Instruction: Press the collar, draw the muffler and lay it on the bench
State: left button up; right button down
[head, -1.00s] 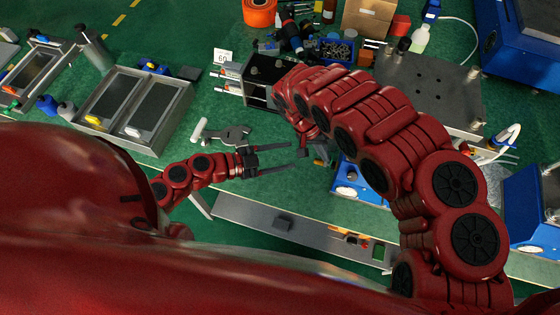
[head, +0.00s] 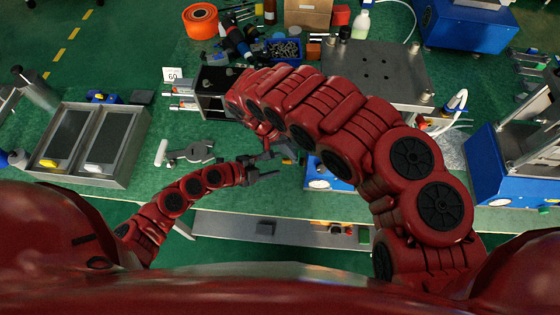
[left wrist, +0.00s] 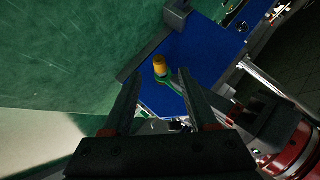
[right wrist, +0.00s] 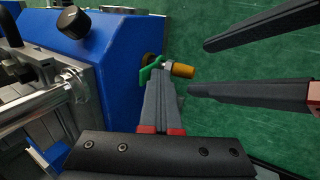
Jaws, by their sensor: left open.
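The muffler is a small brass-yellow cylinder (right wrist: 183,70) on a metal stem. It sticks out of the side of a blue press unit (right wrist: 115,62), with a green collar (right wrist: 150,75) at its base. Both show in the left wrist view, the muffler (left wrist: 160,66) and the collar (left wrist: 172,84). My right gripper (right wrist: 163,84) has its fingers together, tips at the collar; contact is hard to judge. My left gripper (right wrist: 197,68) is open and empty, its fingers spread on the muffler's outer side, apart from it. In the head view, my left gripper (head: 276,164) is close to the right one.
The blue unit (head: 325,186) stands at the bench's front edge, below a steel plate (head: 370,70). Grey trays (head: 127,165), a wrench-like tool (head: 195,152) and a black rack (head: 212,90) lie left. Green bench surface between trays and rack is partly clear.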

pick_arm(q)
jog(key=shift+x, duration=1.65)
grip_shut()
